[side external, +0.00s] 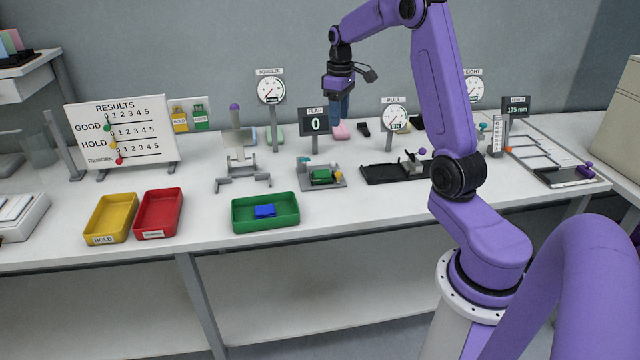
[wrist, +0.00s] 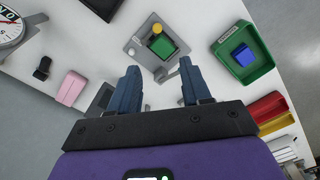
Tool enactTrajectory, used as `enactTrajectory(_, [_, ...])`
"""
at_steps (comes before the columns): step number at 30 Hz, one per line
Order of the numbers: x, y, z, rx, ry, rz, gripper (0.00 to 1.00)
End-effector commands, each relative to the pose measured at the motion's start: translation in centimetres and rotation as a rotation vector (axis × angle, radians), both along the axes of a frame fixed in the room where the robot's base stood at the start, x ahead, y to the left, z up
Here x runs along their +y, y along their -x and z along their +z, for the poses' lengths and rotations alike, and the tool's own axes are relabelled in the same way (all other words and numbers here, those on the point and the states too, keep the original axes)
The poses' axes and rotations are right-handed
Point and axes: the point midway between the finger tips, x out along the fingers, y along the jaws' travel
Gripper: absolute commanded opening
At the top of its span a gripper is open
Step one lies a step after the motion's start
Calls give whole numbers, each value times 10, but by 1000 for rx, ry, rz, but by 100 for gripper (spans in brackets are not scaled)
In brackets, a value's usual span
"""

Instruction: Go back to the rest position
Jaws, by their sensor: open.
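My gripper (side external: 340,108) hangs raised above the back of the bench in the side view. In the wrist view my gripper (wrist: 162,85) has its two blue fingers apart, with nothing between them. A green pack (side external: 321,176) sits on the small grey fixture (side external: 332,186) in front of the flap display; the green pack also shows in the wrist view (wrist: 166,47). A blue pack (side external: 265,211) lies inside the green tray (side external: 264,227) at the front edge.
Yellow (side external: 106,235) and red (side external: 159,231) trays stand left of the green tray. A squeeze gauge (side external: 271,88), flap display (side external: 314,123) and pull gauge (side external: 394,114) rise along the back. A pink block (side external: 341,132) lies below my gripper. A results board (side external: 121,133) stands at left.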

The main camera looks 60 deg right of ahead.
Motion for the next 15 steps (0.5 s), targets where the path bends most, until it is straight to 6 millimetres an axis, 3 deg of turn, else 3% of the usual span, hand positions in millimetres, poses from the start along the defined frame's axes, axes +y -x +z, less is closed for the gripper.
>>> enactTrajectory(5, [51, -3, 5, -3, 1, 82, 48])
enactTrajectory(8, [94, 1, 9, -6, 1, 150, 48])
enactTrajectory(15, [187, 33, 14, -11, 1, 313, 48])
